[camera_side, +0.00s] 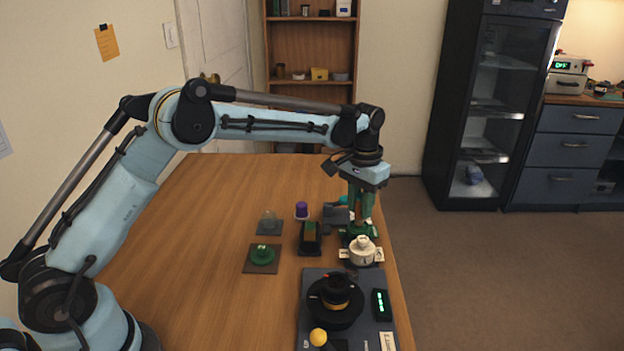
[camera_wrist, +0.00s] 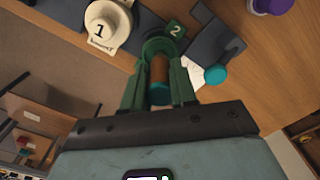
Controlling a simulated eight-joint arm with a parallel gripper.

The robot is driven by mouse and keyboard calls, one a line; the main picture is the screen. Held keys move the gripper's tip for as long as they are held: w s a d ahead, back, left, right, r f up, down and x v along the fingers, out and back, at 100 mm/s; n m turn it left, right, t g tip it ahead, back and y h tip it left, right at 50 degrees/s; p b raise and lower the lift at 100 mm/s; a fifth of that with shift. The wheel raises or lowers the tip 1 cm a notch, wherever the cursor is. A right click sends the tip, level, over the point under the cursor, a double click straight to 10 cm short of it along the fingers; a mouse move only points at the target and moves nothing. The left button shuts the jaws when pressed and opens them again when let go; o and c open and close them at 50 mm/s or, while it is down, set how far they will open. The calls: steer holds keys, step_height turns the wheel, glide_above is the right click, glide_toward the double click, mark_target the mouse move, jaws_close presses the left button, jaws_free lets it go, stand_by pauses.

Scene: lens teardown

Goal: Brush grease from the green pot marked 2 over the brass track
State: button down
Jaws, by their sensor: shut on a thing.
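My gripper (camera_side: 361,212) points down over the green pot (camera_side: 360,230) at the table's right edge. In the wrist view its green fingers are shut on a brush (camera_wrist: 160,72) with a brown handle and a teal end. The brush's far end reaches into or over the mouth of the green pot (camera_wrist: 155,46); its bristles are hidden. A green tag marked 2 (camera_wrist: 175,30) stands beside that pot. A brass-coloured band (camera_side: 336,304), apparently the track, shows on the black round lens part (camera_side: 335,318) at the front.
A cream pot marked 1 (camera_side: 362,251) stands just in front of the green pot. A dark block (camera_side: 310,238), purple piece (camera_side: 302,210) and green disc (camera_side: 263,254) lie leftward. A yellow knob (camera_side: 318,337) and lit display (camera_side: 381,304) flank the lens. The table's left is clear.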

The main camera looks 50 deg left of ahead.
steer(key=shift+r, duration=3.5)
